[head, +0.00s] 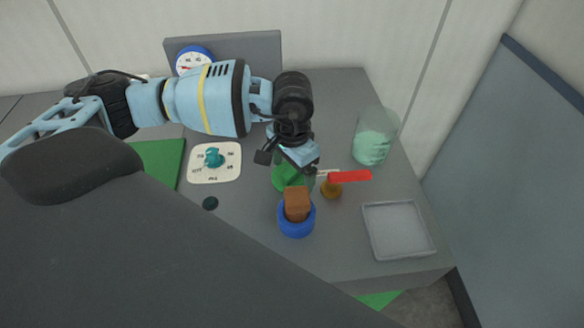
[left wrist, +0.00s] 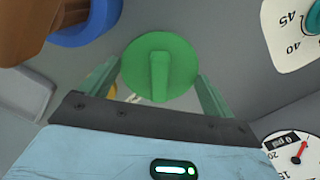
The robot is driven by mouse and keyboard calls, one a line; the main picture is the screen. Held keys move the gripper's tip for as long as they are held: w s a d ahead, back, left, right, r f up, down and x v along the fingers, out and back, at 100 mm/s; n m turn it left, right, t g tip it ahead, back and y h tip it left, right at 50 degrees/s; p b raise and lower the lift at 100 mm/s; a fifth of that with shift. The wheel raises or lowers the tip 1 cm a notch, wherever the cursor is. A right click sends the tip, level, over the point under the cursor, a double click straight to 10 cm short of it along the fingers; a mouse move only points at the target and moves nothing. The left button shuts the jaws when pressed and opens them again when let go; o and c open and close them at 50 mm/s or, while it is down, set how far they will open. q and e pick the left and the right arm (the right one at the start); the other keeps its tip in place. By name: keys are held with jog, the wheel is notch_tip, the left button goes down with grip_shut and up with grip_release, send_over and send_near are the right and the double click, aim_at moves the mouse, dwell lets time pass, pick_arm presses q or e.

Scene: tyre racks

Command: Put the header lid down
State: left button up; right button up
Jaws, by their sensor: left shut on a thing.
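The header lid is a round green disc with a raised bar across its face. I take it to be the green disc (head: 286,178) under my left gripper (head: 302,178) in the head view. Whether the lid touches the table is hard to tell. My right gripper is not in view.
A blue ring (head: 297,229) with a brown block (head: 297,204) stands just in front. A red-handled valve (head: 349,177) is close on the right. A grey tray (head: 366,232), a clear jar (head: 374,145), a white dial plate (head: 229,169) and a gauge (head: 190,56) surround it.

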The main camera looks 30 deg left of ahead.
aim_at(293, 171)
pick_arm(q)
jog(key=shift+f, duration=0.1)
jog(key=shift+f, duration=0.1)
jog(key=o, duration=0.7)
notch_tip(293, 171, up, 12)
jog(key=shift+r, duration=0.15)
jog(key=shift+c, duration=0.2)
